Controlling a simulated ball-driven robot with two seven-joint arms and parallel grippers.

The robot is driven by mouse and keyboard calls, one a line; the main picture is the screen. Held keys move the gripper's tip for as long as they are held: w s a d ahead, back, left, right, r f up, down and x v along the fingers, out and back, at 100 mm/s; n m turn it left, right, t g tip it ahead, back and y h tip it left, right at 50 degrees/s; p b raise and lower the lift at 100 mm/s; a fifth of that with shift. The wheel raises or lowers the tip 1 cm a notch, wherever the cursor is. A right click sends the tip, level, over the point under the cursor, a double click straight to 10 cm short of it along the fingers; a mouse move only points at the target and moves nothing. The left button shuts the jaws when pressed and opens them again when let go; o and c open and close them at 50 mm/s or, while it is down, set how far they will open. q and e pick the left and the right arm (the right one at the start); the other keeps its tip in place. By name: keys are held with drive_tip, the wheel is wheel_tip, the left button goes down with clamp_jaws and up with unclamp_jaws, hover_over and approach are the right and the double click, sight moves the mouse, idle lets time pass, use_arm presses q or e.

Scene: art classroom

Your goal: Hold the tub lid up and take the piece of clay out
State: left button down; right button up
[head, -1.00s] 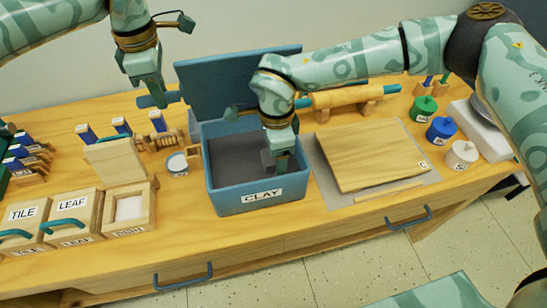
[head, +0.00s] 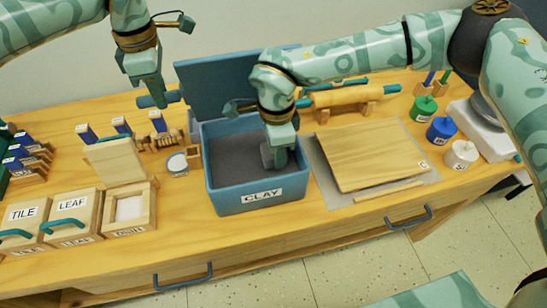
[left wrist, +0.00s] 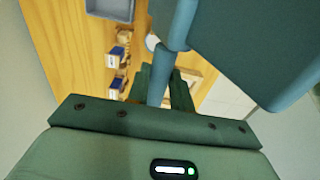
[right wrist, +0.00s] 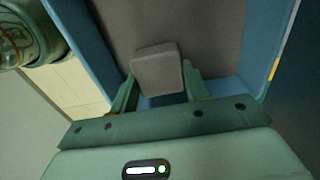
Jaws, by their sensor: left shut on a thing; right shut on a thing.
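The blue tub (head: 226,203), labelled CLAY, stands mid-table. Its blue lid (head: 232,80) is up at the back, tilted open. My left gripper (head: 157,98) is shut on the lid's bar handle at the lid's left side; the handle (left wrist: 163,80) runs between its fingers in the left wrist view, beside the lid (left wrist: 255,40). My right gripper (head: 276,158) is inside the tub near its right wall, shut on the grey piece of clay (right wrist: 157,70). In the head view the clay (head: 266,155) is partly hidden by the gripper. Its clearance above the tub floor is hard to judge.
A wooden board (head: 370,155) lies right of the tub, with a rolling pin (head: 345,97) on a rack behind it. Paint pots (head: 441,131) stand at the far right. Wooden boxes (head: 75,215) stand left, with a small round dish (head: 177,163) close to the tub.

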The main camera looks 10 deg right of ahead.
drive_tip(key=shift+r, duration=2.6)
drive_tip(key=s+d+r, duration=0.3)
drive_tip(key=s+d, duration=0.9)
drive_tip(key=s, duration=0.4)
